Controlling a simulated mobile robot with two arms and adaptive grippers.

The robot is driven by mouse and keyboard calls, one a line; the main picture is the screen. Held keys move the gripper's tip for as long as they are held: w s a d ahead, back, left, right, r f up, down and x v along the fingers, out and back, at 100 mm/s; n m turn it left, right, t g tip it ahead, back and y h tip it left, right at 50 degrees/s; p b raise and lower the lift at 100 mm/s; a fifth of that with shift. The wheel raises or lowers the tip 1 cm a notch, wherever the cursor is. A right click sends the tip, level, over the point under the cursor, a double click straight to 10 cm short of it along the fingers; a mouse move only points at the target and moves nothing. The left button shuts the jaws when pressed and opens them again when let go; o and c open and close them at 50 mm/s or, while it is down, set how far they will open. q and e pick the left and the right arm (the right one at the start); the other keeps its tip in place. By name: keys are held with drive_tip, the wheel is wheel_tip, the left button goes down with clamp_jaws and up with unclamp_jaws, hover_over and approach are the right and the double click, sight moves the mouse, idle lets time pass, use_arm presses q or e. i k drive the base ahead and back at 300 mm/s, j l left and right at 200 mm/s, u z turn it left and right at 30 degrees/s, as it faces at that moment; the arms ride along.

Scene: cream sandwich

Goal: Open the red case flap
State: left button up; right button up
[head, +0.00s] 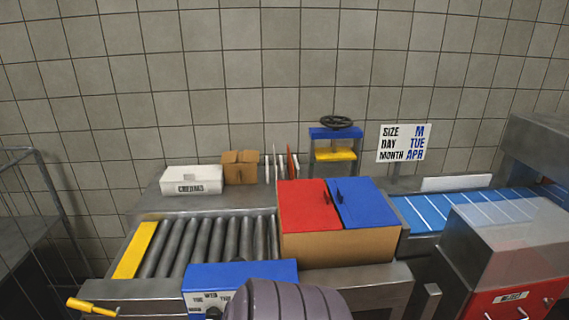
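A cardboard-coloured case (340,248) stands on the metal bench right of the rollers. Its top has a red flap (305,205) on the left and a blue flap (362,202) on the right. Both flaps lie down, shut side by side. Each has a small dark handle near the seam between them; the red flap's handle (326,197) is at its right edge. Neither of my grippers is in view, and nothing touches the flaps. A dark ribbed rounded part at the bottom middle rises in front of the bench; I cannot tell what it is.
A roller conveyor (205,245) with a yellow end strip lies left of the case. A blue belt (460,207) runs to the right. A press stand (335,135) with a handwheel is behind. A blue labelled box (240,272) and a red-fronted machine (510,300) stand in front.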

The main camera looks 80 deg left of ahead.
sight(306, 205)
drive_tip(key=k+j+u, duration=0.1)
drive_tip(key=u, duration=0.3)
drive_tip(key=k+j+u, duration=0.1)
drive_tip(key=u, duration=0.25)
drive_tip(key=j+u, duration=0.2)
drive_tip(key=u, duration=0.2)
drive_tip(key=k+j+u, duration=0.1)
drive_tip(key=u, duration=0.3)
drive_tip(key=j+u, duration=0.1)
drive_tip(key=u, duration=0.85)
